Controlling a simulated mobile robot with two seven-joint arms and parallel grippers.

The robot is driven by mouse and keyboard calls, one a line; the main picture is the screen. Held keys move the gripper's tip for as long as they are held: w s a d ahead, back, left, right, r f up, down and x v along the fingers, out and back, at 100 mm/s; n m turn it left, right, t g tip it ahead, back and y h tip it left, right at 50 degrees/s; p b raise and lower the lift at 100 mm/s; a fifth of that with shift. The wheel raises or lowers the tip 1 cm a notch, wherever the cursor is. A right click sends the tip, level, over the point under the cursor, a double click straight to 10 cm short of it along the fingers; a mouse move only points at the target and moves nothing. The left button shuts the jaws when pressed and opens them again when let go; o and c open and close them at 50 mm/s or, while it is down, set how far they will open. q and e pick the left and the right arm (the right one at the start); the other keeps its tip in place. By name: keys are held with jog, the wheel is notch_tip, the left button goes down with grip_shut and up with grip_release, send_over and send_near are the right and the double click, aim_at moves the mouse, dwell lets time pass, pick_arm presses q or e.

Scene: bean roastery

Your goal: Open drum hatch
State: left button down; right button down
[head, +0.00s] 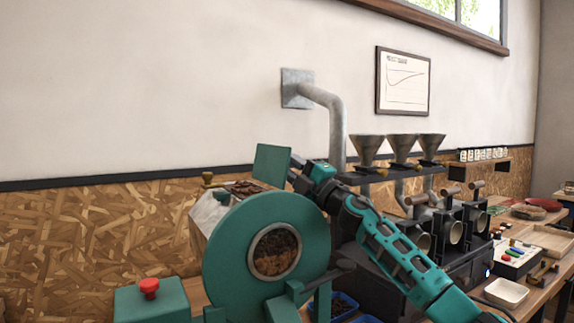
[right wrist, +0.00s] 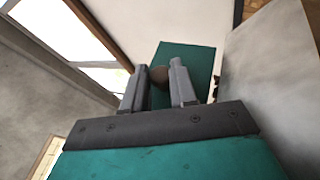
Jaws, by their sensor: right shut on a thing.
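The green roaster drum (head: 228,235) stands at the centre of the head view, with dark and lighter brown beans behind its round front window (head: 276,252). A flat green hatch plate (head: 271,165) stands steeply raised above and behind the drum; it also shows in the right wrist view (right wrist: 198,62). My right gripper (head: 297,166) is to the right of the plate. My left gripper is out of view.
A green box with a red button (head: 149,288) is at front left. A bent grey pipe (head: 335,120) rises behind the drum. Metal funnels (head: 403,146) and dark machines stand to the right. A white tray (head: 506,292) lies at far right.

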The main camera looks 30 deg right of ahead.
jog(key=shift+r, duration=0.1)
jog(key=c, duration=0.9)
grip_release()
jog(key=shift+c, duration=0.2)
notch_tip(320, 180, up, 20)
jog(key=p, duration=0.6)
